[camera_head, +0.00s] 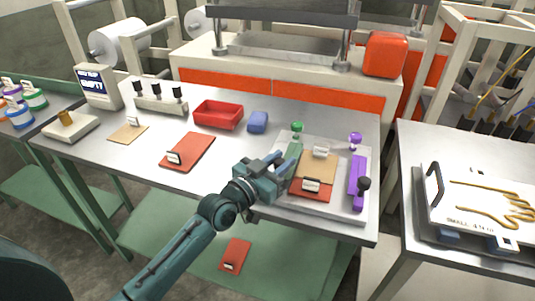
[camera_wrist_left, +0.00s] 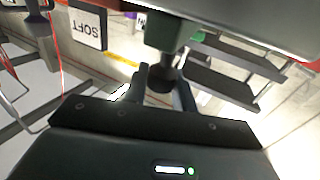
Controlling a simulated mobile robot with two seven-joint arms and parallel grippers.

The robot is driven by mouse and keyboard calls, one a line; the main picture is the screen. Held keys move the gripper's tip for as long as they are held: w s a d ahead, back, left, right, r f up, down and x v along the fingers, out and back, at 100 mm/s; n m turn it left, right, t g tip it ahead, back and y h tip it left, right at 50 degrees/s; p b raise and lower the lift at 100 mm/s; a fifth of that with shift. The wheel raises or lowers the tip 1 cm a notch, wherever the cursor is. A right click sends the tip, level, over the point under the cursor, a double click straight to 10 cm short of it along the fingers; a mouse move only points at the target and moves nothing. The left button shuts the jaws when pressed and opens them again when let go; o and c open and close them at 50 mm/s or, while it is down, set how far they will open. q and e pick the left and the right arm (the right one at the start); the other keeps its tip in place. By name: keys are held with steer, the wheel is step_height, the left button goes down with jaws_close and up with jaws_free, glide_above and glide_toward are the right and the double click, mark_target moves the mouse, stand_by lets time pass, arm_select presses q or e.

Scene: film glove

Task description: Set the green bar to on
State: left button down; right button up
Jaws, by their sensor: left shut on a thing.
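The green bar (camera_head: 294,149) stands at the left side of a grey panel (camera_head: 338,207) on the table, with a green knob (camera_head: 297,127) beyond its far end. My left gripper (camera_head: 282,159) is at the near part of the bar and hides some of it. In the left wrist view, its two fingers (camera_wrist_left: 161,88) are shut on a dark knob (camera_wrist_left: 161,77) below a green block (camera_wrist_left: 165,35), which looks like the bar. My right gripper is not in view.
A purple bar (camera_head: 357,172) with a black knob (camera_head: 364,184) is at the panel's right side. Tan and red cards (camera_head: 316,167) lie between the bars. A red tray (camera_head: 218,115) and blue block (camera_head: 258,122) sit behind.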

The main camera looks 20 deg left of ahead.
arm_select(q)
steer(key=shift+d+r, duration=0.1)
steer(key=shift+d, duration=0.75)
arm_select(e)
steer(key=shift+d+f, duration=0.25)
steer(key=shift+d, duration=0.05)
arm_select(q)
steer(key=c, duration=1.2)
jaws_free()
steer(key=shift+o, duration=0.2)
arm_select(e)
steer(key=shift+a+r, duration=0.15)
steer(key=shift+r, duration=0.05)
arm_select(q)
steer(key=shift+s, duration=0.1)
steer(key=v, duration=1.3)
steer(key=shift+b, duration=0.4)
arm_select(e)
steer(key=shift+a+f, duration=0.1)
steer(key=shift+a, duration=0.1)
